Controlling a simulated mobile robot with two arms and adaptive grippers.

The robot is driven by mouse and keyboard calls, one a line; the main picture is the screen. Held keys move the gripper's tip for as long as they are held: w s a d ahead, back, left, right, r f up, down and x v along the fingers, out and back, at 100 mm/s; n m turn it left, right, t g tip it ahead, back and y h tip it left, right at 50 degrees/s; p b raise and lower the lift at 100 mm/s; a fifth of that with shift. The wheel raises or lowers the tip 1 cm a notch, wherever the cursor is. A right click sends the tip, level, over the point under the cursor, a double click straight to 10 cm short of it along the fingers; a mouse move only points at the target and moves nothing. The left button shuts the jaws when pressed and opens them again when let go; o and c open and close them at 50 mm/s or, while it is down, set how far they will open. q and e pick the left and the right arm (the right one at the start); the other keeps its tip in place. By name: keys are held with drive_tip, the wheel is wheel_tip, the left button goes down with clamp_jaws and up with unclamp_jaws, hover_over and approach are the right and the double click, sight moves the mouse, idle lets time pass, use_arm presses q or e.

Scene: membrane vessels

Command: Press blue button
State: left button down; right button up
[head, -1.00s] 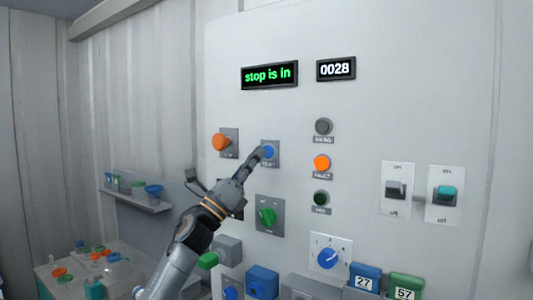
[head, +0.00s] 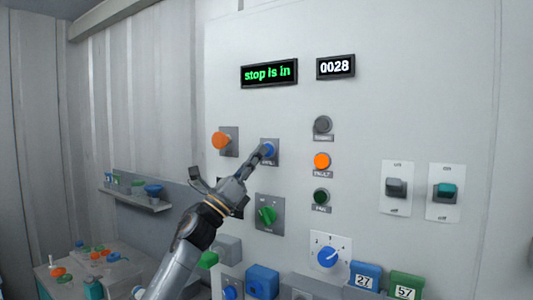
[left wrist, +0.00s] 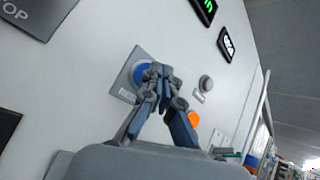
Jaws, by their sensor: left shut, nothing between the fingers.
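The blue button (head: 268,150) sits on a small grey plate on the white panel, right of an orange mushroom knob. My left gripper (head: 261,154) is shut and empty, with its fingertips at the blue button. In the left wrist view the fingertips (left wrist: 158,72) lie over the blue button (left wrist: 141,73) and cover part of it. I cannot tell whether the button is pushed in. My right gripper is not in view.
The orange knob (head: 220,140) is close on the left. A green rotary switch (head: 267,215) is below, and indicator lamps (head: 322,161) are on the right. A green display (head: 269,73) reads "stop is in"; a counter (head: 335,67) reads 0028.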

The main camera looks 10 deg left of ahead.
use_arm(q)
drive_tip(key=shift+w+d, duration=0.1)
drive_tip(key=shift+w, duration=0.25)
idle(0.8)
drive_tip(key=shift+s, duration=0.1)
drive_tip(key=shift+s+a+b, duration=0.2)
drive_tip(key=shift+s+b, duration=0.1)
drive_tip(key=shift+s, duration=0.4)
drive_tip(key=s, duration=0.1)
drive_tip(key=s+a, duration=0.1)
drive_tip(key=s, duration=0.2)
drive_tip(key=shift+s+a, duration=0.35)
drive_tip(key=shift+a, duration=0.05)
idle(0.6)
